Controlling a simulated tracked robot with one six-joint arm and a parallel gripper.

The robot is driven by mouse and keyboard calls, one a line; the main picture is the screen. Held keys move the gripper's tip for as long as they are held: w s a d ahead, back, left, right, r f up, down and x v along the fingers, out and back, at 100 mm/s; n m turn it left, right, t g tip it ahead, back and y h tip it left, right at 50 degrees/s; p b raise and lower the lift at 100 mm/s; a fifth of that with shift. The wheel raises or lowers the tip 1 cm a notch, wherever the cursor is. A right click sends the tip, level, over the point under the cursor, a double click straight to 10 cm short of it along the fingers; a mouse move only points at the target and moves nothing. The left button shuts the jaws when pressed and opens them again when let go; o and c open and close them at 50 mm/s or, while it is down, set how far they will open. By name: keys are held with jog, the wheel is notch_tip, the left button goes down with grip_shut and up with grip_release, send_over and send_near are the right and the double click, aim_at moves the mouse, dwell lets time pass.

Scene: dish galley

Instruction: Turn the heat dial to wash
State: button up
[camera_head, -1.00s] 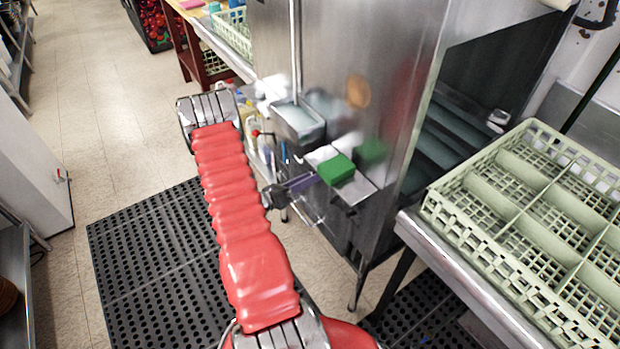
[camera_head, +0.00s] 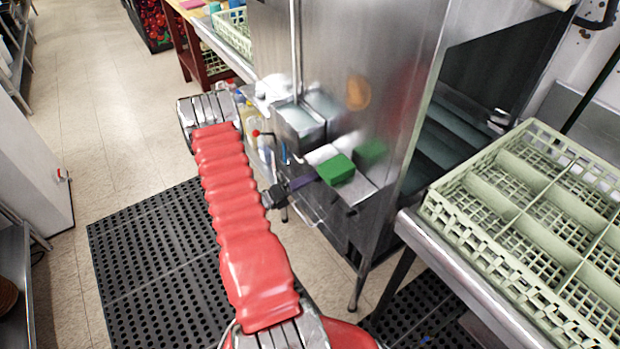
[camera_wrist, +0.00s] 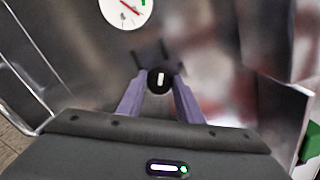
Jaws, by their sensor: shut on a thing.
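The heat dial (camera_wrist: 160,80) is a small black knob with a short white mark, on a steel front in the wrist view. Its mark stands nearly upright in that picture. My gripper (camera_wrist: 161,92) has its two purple fingers shut on the knob, one on each side. In the head view my gripper (camera_head: 303,182) reaches the steel machine (camera_head: 345,65) just left of a green block. The dial is hidden or too small to make out there. Any labels around the knob cannot be read.
A round white gauge (camera_wrist: 126,13) with a red needle sits above the dial. The green block (camera_head: 336,169) lies on a small steel ledge close right of my gripper. A pale green rack (camera_head: 478,222) stands on the right counter. Black mats (camera_head: 150,250) cover floor at left.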

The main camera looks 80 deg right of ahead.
jog(key=shift+w, duration=0.1)
jog(key=o, duration=1)
jog(key=shift+a, duration=0.1)
jog(key=v, duration=1.3)
jog(key=shift+w+a, duration=0.2)
jog(key=shift+w, duration=0.1)
jog(key=shift+f, duration=0.1)
